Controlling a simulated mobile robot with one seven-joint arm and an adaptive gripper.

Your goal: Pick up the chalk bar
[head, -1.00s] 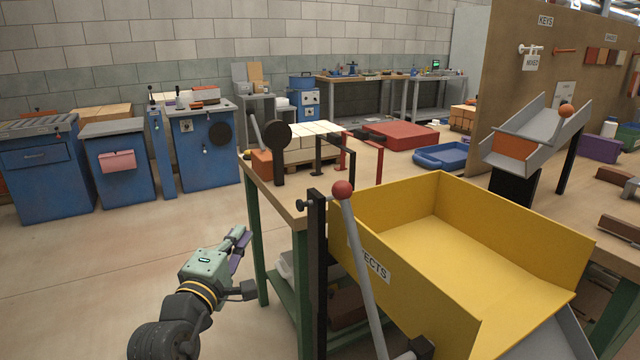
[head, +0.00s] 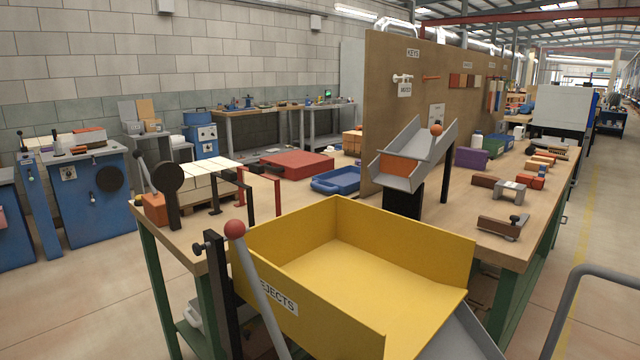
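I cannot make out a chalk bar for certain in the head view. Several pale cream blocks (head: 204,186) lie side by side on a wooden pallet on the left part of the workbench, and I cannot tell whether the chalk bar is among them. Smaller blocks of red, brown and tan (head: 541,163) lie on the right part of the bench, too small to tell apart. My gripper is outside the view.
A yellow rejects bin (head: 376,267) and a red-knobbed lever (head: 236,229) stand at the near edge. A grey chute (head: 414,157) holds an orange block. A brown key board (head: 440,75) rises behind. A grey rail (head: 568,310) is at lower right. Floor shows at left.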

